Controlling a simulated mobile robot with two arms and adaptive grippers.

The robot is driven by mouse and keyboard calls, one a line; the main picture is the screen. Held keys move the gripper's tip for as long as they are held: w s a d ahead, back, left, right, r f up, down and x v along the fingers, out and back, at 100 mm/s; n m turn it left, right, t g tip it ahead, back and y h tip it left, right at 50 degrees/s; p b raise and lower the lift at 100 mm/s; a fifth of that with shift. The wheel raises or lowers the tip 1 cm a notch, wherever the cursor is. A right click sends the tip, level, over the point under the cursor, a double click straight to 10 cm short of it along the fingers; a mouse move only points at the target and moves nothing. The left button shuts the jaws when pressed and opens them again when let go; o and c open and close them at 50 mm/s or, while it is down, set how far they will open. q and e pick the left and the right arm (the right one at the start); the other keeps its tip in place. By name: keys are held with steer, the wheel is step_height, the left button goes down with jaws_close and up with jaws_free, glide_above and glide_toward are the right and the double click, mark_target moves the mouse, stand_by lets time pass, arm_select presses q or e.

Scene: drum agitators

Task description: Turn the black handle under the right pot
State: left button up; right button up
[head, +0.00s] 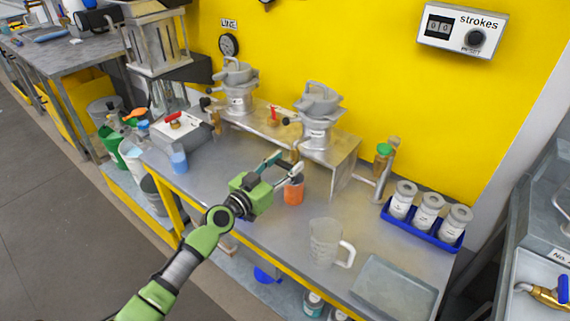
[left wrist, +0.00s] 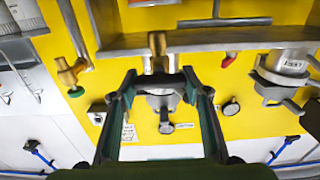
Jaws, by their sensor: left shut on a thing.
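The right pot (head: 318,118) is a grey metal pot on a raised metal shelf against the yellow wall. A brass tap (head: 297,146) is below its front; in the left wrist view the tap (left wrist: 157,43) shows just beyond my fingertips. The left pot (head: 238,88) stands farther left on the shelf. My right gripper is not in view.
An orange cup (head: 293,191) stands just below my gripper. A clear jug (head: 325,243), a grey tray (head: 395,287) and a blue rack (head: 424,232) of canisters are to the right. A red handle (head: 272,115) is left of the tap. A "strokes" counter (head: 463,30) is on the wall.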

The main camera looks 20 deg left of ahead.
arm_select(q)
steer(key=shift+n, duration=0.3)
steer(key=n+b, duration=0.1)
steer(key=n, duration=0.2)
steer(key=shift+a+n, duration=0.1)
steer(key=shift+n, duration=0.2)
steer(key=n, duration=0.4)
steer(key=shift+a+n+b, duration=0.1)
steer(key=shift+n+b, duration=0.2)
steer(key=n, duration=0.4)
steer(key=shift+f+n, duration=0.1)
steer(key=shift+n, duration=0.2)
steer(key=shift+w+a+f+n, duration=0.1)
steer(key=shift+n, duration=2.2)
steer(key=o, duration=1.1)
steer(key=v, duration=1.2)
